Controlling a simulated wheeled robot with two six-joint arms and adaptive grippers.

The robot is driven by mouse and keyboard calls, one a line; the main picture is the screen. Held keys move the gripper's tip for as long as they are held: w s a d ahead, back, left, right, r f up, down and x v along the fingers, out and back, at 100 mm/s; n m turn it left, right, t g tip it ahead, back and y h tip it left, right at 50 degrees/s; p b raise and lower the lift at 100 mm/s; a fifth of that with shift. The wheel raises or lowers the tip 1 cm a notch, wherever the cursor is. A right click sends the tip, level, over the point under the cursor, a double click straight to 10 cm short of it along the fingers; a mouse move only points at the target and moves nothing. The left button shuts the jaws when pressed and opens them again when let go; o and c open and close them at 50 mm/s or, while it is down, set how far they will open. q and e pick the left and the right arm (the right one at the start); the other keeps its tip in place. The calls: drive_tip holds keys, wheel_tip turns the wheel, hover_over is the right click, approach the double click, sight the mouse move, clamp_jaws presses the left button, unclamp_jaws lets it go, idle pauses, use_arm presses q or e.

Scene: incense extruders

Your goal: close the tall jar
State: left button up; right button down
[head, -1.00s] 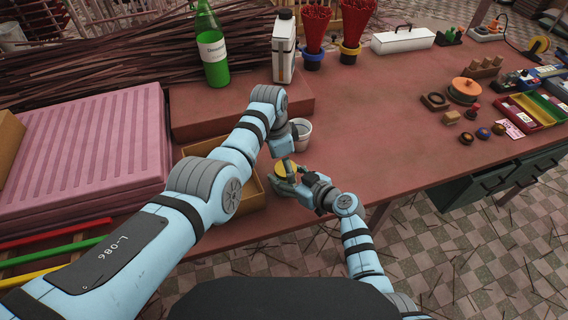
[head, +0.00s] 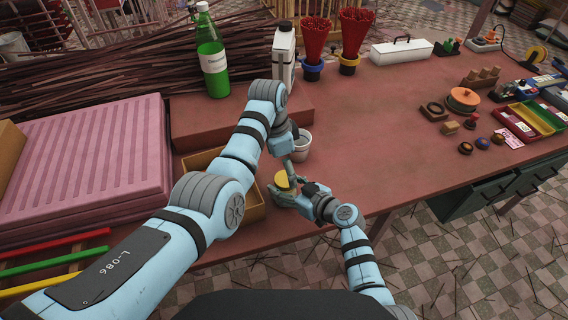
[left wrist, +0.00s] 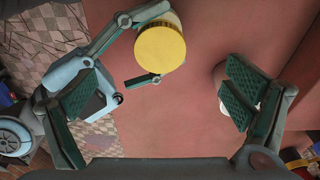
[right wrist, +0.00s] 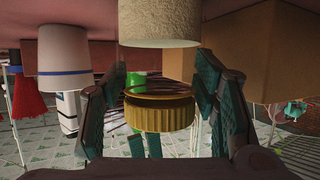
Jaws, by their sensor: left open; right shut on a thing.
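A round yellow ribbed lid (right wrist: 160,113) sits between the fingers of my right gripper (head: 288,188), which is shut on it. In the right wrist view, which looks upside down, a pale rough cylinder (right wrist: 160,28), apparently the jar body, lines up with the lid. A gap with background showing separates them; I cannot tell whether clear glass spans it. The lid's yellow top also shows in the left wrist view (left wrist: 160,49) and the head view (head: 283,181). My left gripper (left wrist: 160,98) is open and empty, close above the lid. The jar is mostly hidden in the head view.
A white cup (head: 302,144) stands just behind the grippers. An open cardboard box (head: 250,211) lies to the left, beside a pink ridged slab (head: 85,150). A green bottle (head: 212,62) and white carton (head: 284,55) stand behind.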

drive_tip(key=c, duration=0.5)
unclamp_jaws()
use_arm(q)
wheel_tip(320, 180, up, 7)
drive_tip(key=a, duration=0.1)
drive_tip(key=shift+s+r, duration=0.15)
drive_tip(key=shift+r, duration=0.05)
use_arm(e)
drive_tip(key=v, duration=1.2)
